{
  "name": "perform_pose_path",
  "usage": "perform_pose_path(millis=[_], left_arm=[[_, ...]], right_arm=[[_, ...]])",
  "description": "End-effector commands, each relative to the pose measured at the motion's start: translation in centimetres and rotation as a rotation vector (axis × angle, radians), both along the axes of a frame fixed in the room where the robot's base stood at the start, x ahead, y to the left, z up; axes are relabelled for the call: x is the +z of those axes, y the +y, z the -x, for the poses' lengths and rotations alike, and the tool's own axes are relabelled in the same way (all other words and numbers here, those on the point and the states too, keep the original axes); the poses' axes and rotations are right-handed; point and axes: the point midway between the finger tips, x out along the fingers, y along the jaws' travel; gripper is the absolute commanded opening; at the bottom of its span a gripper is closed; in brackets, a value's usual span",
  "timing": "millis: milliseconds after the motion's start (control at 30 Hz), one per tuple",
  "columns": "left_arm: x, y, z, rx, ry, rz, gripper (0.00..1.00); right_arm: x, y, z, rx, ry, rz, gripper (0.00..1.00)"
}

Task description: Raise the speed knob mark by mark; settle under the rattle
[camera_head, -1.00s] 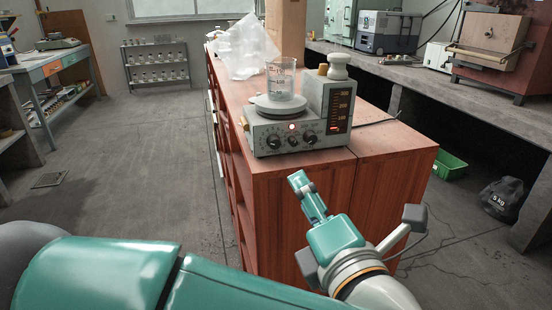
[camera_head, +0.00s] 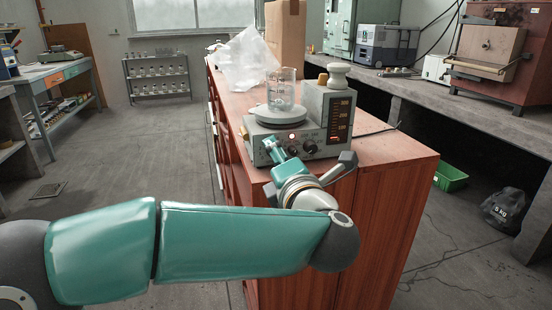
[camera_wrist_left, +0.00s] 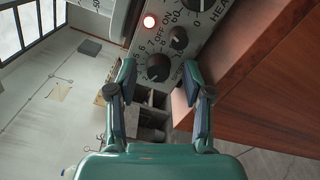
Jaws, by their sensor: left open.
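A grey stirrer hotplate (camera_head: 325,143) stands on the near end of the red-brown cabinet, with a glass beaker (camera_head: 281,88) on its round plate. In the left wrist view, the dark numbered knob (camera_wrist_left: 158,68) lies between the fingertips of my left gripper (camera_wrist_left: 158,82), with gaps to both fingers. The knob's exact setting is too small to read. A smaller OFF/ON knob (camera_wrist_left: 179,38) and a lit red lamp (camera_wrist_left: 150,21) are beside it. In the head view my left gripper (camera_head: 275,150) is at the front panel, partly covering it. My right gripper is not in view.
The cabinet top (camera_head: 390,152) is bare at its near right. A crumpled clear bag (camera_head: 245,55) and a cardboard box (camera_head: 285,38) stand behind the hotplate. A white-capped item (camera_head: 338,76) sits on the hotplate's upright housing, which carries a lit scale (camera_head: 340,118).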

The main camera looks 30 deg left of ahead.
Motion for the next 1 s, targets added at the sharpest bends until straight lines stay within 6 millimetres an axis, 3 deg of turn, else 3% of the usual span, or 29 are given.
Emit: perform_pose_path(millis=[267,567,633,1000], left_arm=[[0.01,0.08,-0.05,0.0,0.0,0.0,0.49],[-0.03,0.09,-0.01,0.001,0.002,0.0,0.0],[-0.06,0.73,0.07,0.005,0.001,0.001,0.0],[-0.06,0.14,0.02,0.003,0.053,-0.039,0.0]], right_arm=[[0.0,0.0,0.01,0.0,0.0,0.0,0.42],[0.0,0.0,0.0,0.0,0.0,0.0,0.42],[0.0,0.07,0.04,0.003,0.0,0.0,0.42],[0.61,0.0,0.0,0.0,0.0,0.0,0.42]])
